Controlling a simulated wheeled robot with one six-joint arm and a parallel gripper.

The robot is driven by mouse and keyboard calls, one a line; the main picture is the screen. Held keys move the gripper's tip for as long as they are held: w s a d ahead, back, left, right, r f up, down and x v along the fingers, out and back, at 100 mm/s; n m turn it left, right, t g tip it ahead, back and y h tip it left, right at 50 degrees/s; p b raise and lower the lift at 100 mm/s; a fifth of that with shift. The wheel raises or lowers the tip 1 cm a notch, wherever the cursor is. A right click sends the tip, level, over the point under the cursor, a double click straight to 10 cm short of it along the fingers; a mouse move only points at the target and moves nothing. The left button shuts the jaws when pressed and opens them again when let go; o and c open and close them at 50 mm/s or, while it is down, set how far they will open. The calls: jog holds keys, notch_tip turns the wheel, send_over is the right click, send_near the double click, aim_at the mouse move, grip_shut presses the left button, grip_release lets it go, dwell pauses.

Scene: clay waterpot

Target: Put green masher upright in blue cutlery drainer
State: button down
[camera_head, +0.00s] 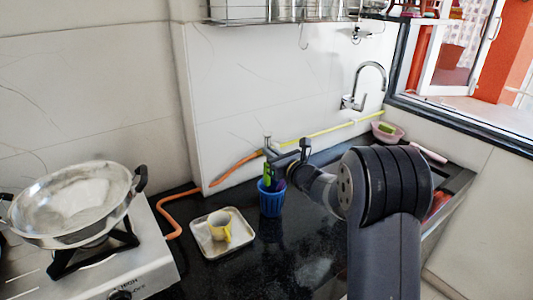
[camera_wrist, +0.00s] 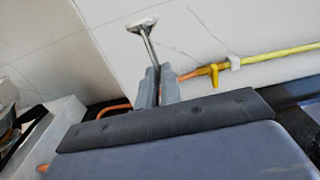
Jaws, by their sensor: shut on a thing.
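The blue cutlery drainer (camera_head: 270,201) stands on the black counter near the back wall. My gripper (camera_head: 272,154) is just above it, reaching in from the right. A green part of the masher (camera_head: 268,171) shows at the drainer's mouth, below my fingers. In the wrist view my gripper (camera_wrist: 159,80) is shut on the masher's metal shaft (camera_wrist: 149,48). The shaft rises out of the fingers to a pale flat head (camera_wrist: 142,25), leaning slightly. The masher's lower end is hidden, so I cannot tell how deep it sits or whether it touches the drainer.
A square tray (camera_head: 243,243) with a yellow-and-white cup (camera_head: 219,226) lies left of the drainer. A stove (camera_head: 150,262) with a metal pan (camera_head: 72,205) is further left. An orange hose (camera_head: 172,219) and a yellow pipe (camera_head: 340,125) run along the wall. Counter in front is clear.

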jog(key=shift+f+b, duration=2.85)
jog(key=shift+f, duration=0.15)
jog(key=c, duration=1.5)
grip_release()
